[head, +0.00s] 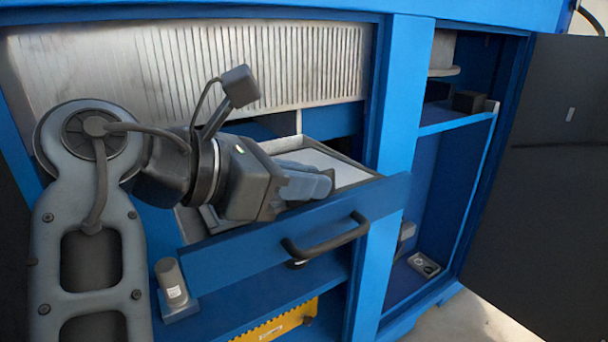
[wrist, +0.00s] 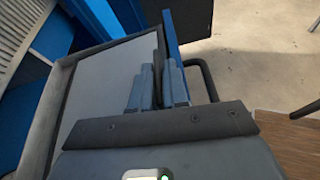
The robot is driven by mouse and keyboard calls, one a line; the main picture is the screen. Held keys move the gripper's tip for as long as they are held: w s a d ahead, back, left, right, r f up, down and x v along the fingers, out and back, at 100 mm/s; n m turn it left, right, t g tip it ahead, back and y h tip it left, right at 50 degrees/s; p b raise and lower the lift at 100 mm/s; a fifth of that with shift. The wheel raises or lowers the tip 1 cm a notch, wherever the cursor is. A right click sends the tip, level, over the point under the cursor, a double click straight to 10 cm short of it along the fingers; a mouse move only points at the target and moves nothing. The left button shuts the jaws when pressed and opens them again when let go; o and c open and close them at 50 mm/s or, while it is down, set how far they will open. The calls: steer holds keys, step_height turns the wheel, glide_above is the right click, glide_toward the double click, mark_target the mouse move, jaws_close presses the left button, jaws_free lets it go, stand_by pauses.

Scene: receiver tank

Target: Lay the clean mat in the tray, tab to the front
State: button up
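The tray (head: 372,173) is a shallow grey-rimmed box in the pulled-out blue drawer. Its inside shows a flat, pale surface; I cannot tell whether this is the bare floor or a mat. The tray's rim also shows in the wrist view (wrist: 62,75). My gripper (head: 318,185) is over the tray's front part, just behind the drawer front. In the wrist view, its blue-grey fingers (wrist: 158,85) are close together at the tray's front wall, with a thin dark strip between them. Whether they hold that strip is unclear. No tab can be made out.
The blue drawer front (head: 290,220) carries a black handle (head: 327,238). A grey cylinder (head: 172,283) stands at lower left, and a yellow piece (head: 275,325) lies below the drawer. The right bay's shelf holds a dark box (head: 468,101); a small tray (head: 423,263) sits lower down. A dark door (head: 545,170) hangs open.

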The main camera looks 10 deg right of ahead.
steer(key=o, duration=0.3)
steer(key=shift+f, duration=0.85)
steer(key=shift+o, duration=0.2)
steer(key=shift+a+r+b, duration=0.25)
steer(key=shift+r+b, duration=0.35)
steer(key=v, duration=0.3)
steer(key=r+v, duration=0.1)
steer(key=v, duration=0.3)
